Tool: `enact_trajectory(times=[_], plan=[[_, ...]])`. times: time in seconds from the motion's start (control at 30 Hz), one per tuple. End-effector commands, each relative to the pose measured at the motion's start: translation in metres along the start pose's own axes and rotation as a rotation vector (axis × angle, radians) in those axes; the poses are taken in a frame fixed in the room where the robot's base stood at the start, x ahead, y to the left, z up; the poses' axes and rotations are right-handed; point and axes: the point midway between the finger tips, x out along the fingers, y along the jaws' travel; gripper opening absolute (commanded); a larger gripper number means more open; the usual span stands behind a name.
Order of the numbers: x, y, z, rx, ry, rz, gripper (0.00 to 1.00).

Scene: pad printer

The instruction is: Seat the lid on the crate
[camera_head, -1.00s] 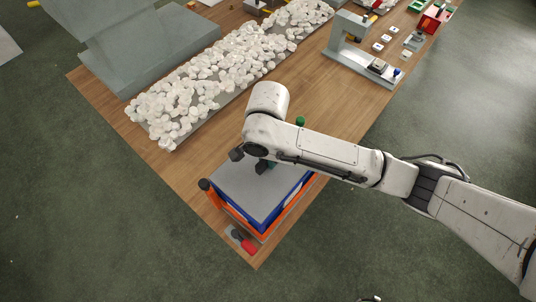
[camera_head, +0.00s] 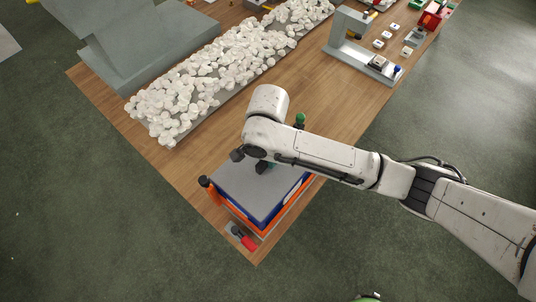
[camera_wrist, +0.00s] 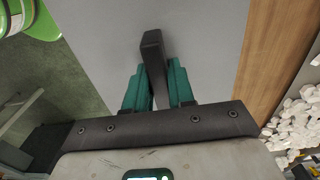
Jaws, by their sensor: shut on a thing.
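The lid (camera_head: 250,188) is a flat grey panel above the blue crate (camera_head: 292,203). It covers most of the crate's top, with blue showing along the near right side. I cannot tell whether it touches the rim or hangs slightly above it. My gripper (camera_wrist: 159,66) is shut on the lid's dark upright handle (camera_wrist: 152,42), between its teal fingers. In the head view my arm hides the lid's far right part and most of the gripper (camera_head: 263,167). The lid's grey surface fills the middle of the wrist view (camera_wrist: 100,40).
An orange frame (camera_head: 232,211) surrounds the crate near the table's corner. A black-topped post (camera_head: 204,181), a green-topped post (camera_head: 300,119) and a red-handled clamp (camera_head: 246,240) stand around it. White pieces (camera_head: 210,85) fill a long strip behind. Bare wood (camera_head: 330,95) lies to the right.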

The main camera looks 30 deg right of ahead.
Motion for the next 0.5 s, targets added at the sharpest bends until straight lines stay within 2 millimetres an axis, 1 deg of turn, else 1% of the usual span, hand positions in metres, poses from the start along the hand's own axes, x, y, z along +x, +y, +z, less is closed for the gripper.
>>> enact_trajectory(times=[0.07,0.1,0.37,0.4,0.5], plan=[[0.0015,0.0001,-0.0001,0.000,0.000,0.000,0.00],[0.0013,0.0000,-0.0002,0.000,0.000,0.000,0.26],[0.0013,0.0001,-0.0001,0.000,0.000,0.000,0.51],[0.0013,0.0001,0.0000,0.000,0.000,0.001,0.53],[0.0013,0.0001,-0.0001,0.000,0.000,0.001,0.53]])
